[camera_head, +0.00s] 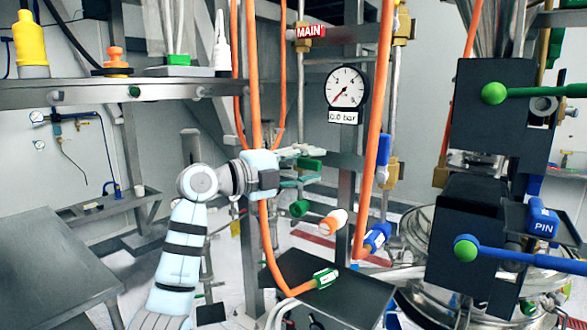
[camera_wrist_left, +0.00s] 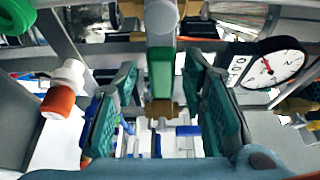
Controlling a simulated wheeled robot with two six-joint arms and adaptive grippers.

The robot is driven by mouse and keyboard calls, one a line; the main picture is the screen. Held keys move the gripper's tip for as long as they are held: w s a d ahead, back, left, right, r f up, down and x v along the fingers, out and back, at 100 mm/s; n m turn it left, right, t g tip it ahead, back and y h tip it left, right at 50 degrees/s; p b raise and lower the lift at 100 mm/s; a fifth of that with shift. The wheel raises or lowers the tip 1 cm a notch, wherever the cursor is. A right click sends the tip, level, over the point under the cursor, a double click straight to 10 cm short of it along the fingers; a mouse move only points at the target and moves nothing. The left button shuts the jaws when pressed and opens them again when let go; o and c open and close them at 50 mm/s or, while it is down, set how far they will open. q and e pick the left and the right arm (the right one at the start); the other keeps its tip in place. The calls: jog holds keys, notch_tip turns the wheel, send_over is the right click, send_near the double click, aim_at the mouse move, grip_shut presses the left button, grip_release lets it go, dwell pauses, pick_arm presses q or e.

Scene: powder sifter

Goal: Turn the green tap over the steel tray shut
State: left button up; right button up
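The green tap handle (camera_head: 308,164) is a short green bar on the pipe frame, left of the vertical pipe below the gauge. My left gripper (camera_head: 302,166) reaches it from the left, with one finger above and one below in the head view. In the left wrist view the green handle (camera_wrist_left: 161,72) stands upright between the two teal finger pads (camera_wrist_left: 160,100). Gaps show on both sides of it, so the fingers are open and appear apart from it. A flat grey top (camera_head: 335,297) lies below; I cannot tell whether it is the steel tray. My right gripper is not in view.
Orange hoses (camera_head: 374,130) hang in front of and beside my left arm. A pressure gauge (camera_head: 345,88) is above right of the gripper. An orange-and-white fitting (camera_head: 333,221) and a blue fitting (camera_head: 377,237) are below right. Dark boxes with green-knobbed levers (camera_head: 493,93) stand at right.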

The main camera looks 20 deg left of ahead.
pick_arm(q)
jog(key=v, duration=1.1)
